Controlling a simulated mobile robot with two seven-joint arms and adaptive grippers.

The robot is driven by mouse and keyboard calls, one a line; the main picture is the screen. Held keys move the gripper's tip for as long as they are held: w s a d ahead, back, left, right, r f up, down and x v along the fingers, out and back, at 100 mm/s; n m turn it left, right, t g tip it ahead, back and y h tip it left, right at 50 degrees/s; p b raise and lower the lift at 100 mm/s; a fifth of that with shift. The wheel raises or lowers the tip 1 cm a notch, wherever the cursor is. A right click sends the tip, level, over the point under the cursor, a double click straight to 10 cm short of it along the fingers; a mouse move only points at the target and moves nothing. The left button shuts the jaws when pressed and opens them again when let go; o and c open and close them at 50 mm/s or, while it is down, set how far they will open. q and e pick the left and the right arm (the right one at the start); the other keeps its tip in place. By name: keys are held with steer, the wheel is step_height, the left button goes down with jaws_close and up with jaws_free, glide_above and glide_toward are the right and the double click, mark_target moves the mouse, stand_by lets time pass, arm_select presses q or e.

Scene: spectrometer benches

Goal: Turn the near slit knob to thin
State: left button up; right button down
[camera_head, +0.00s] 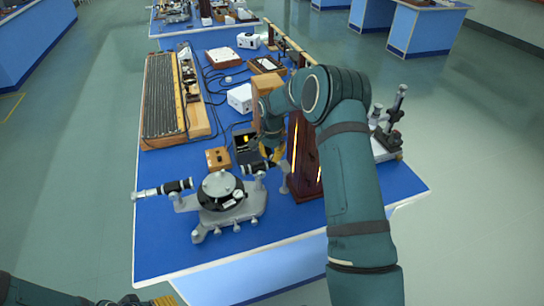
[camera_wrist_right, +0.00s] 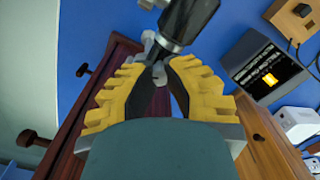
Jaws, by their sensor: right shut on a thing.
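The near spectrometer (camera_head: 222,196) stands on the blue bench, with a round dark table on a grey base and a black tube at each side. Its right-hand tube (camera_head: 258,168) ends at my right gripper (camera_head: 272,158). In the wrist view this black tube (camera_wrist_right: 188,20) comes down from the top to my right gripper (camera_wrist_right: 162,68), whose yellow-padded fingers are shut at the small grey slit knob (camera_wrist_right: 157,72) at the tube's end. The fingers hide most of the knob, and its setting cannot be read. Part of my left gripper (camera_head: 150,301) shows at the bottom edge, cut off.
A dark red wooden housing (camera_head: 305,150) with a lit strip stands close beside my right gripper. A small wooden box (camera_head: 218,157) and a black box with a yellow display (camera_head: 246,145) lie behind the spectrometer. The bench's front strip is clear.

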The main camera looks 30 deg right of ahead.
steer(key=n+b, duration=0.1)
steer(key=n, duration=0.3)
steer(key=shift+n, duration=0.3)
steer(key=n+b, duration=0.1)
steer(key=n, duration=0.3)
steer(key=n+b, duration=0.1)
steer(key=n, duration=0.4)
steer(key=shift+n, duration=2.7)
steer(key=c, duration=0.9)
jaws_free()
steer(key=shift+r, duration=0.1)
